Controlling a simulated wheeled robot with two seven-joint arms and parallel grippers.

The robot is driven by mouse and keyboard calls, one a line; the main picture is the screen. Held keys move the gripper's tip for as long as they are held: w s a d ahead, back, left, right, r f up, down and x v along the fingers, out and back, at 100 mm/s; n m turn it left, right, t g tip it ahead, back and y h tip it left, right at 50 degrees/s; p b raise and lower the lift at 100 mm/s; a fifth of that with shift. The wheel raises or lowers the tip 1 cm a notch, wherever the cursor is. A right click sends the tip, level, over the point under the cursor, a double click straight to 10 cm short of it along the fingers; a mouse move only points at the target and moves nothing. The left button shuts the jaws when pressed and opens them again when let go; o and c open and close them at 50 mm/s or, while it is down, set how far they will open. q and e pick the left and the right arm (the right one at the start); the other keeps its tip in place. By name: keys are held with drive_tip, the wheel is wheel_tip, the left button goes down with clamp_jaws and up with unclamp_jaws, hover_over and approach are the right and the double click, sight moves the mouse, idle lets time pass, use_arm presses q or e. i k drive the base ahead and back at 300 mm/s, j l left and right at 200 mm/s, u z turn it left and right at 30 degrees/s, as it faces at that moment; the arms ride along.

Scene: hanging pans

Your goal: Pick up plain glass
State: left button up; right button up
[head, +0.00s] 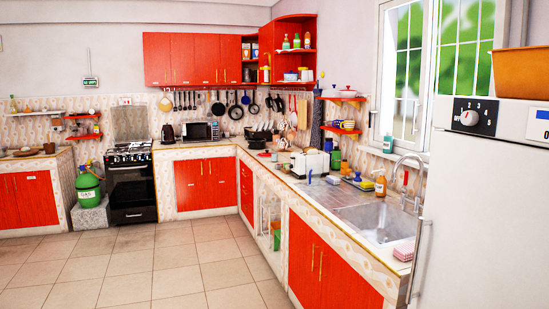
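I cannot pick out a plain glass in the head view; small items on the far counter and shelves are too tiny to tell apart. The long counter (272,174) runs along the right wall and holds several small objects. A dish rack (262,137) with plates stands at the back corner of the counter. Neither of my grippers shows in this view.
The tiled floor (180,270) is clear. A white fridge (470,215) stands close on the right, next to the sink (380,220). An orange soap bottle (380,185) stands by the sink. A black stove (131,185) and a green gas cylinder (88,190) are at the back left.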

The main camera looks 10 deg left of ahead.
sight(273, 150)
drive_tip(key=u, duration=0.85)
drive_tip(key=i, duration=7.45)
drive_tip(key=z, duration=3.6)
